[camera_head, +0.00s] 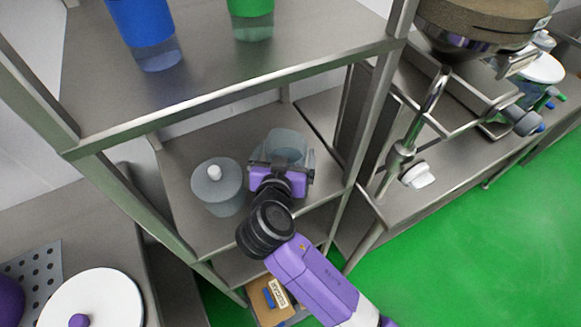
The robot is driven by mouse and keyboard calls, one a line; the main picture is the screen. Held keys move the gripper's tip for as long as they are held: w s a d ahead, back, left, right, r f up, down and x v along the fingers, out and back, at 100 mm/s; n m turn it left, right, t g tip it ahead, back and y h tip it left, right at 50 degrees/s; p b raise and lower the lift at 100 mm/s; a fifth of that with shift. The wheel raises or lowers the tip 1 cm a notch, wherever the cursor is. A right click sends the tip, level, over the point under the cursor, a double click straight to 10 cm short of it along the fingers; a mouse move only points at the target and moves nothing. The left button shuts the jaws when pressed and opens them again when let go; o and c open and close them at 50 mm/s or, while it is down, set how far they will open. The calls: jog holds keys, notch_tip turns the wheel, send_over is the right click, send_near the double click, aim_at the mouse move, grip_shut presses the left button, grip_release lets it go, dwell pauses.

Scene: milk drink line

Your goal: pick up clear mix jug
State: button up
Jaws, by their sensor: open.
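The clear mix jug (287,144) is a see-through, bluish-grey vessel on the middle shelf of the steel rack. My gripper (281,168) is at the near side of the jug, with its purple body in front of the lower part. One grey finger shows along the jug's right side, and the other is hard to make out on the left. The jaws are open, and I cannot tell whether they touch the jug. The jug's near lower part is hidden by my gripper.
A lidded clear container (217,189) with a white knob stands close left of my gripper. A rack post (372,110) rises to the right. A cardboard box (268,300) sits below.

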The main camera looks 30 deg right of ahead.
jog(key=c, duration=1.8)
jog(key=shift+r, duration=0.1)
